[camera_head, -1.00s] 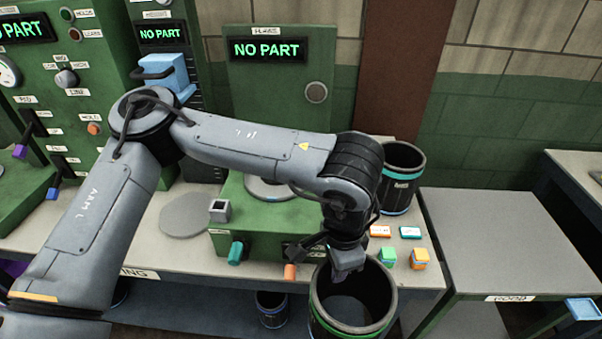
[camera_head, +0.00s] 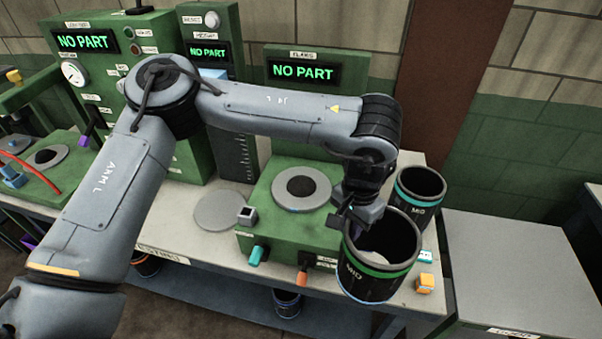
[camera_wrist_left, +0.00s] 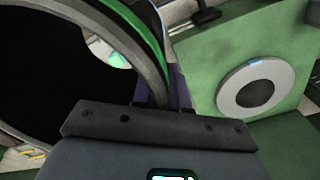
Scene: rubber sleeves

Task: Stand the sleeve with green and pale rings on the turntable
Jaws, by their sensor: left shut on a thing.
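The round grey plate with a dark centre (camera_head: 328,190), which looks like the turntable, sits empty on the green base, left of the sleeve. It also shows in the wrist view (camera_wrist_left: 280,78). My right gripper is out of view.
Another black sleeve with a teal ring (camera_head: 421,210) stands on the bench behind. Teal (camera_head: 256,256) and orange (camera_head: 302,277) knobs stick out of the base's front. A grey side table (camera_head: 520,260) is clear.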

